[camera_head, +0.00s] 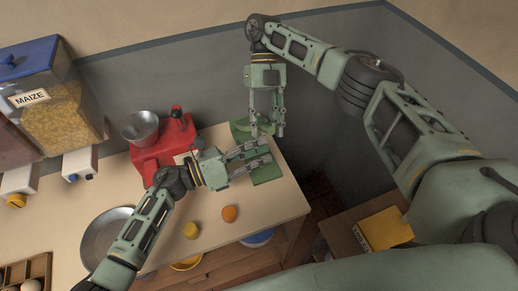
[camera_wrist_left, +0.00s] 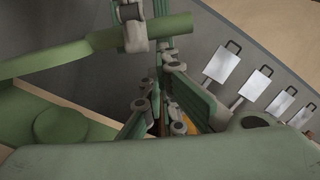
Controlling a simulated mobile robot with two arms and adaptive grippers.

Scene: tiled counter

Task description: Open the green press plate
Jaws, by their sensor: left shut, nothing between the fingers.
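The green press stands at the right end of the counter, mostly hidden behind my grippers. Its green parts show in the head view as one piece at the back (camera_head: 240,131) and one at the front (camera_head: 267,173). The left wrist view shows a green bar (camera_wrist_left: 60,58) and a round green disc (camera_wrist_left: 60,126) on a flat green base. My left gripper (camera_head: 268,152) is shut and empty, over the press. My right gripper (camera_head: 267,131) points down just behind it, fingers apart near the green bar. Whether it touches the bar is unclear.
A red scale (camera_head: 160,150) with a metal pan stands left of the press. A yellow ball (camera_head: 191,230) and an orange ball (camera_head: 229,213) lie in front. A metal bowl (camera_head: 97,236) and a maize dispenser (camera_head: 60,115) are farther left. A wall closes the back.

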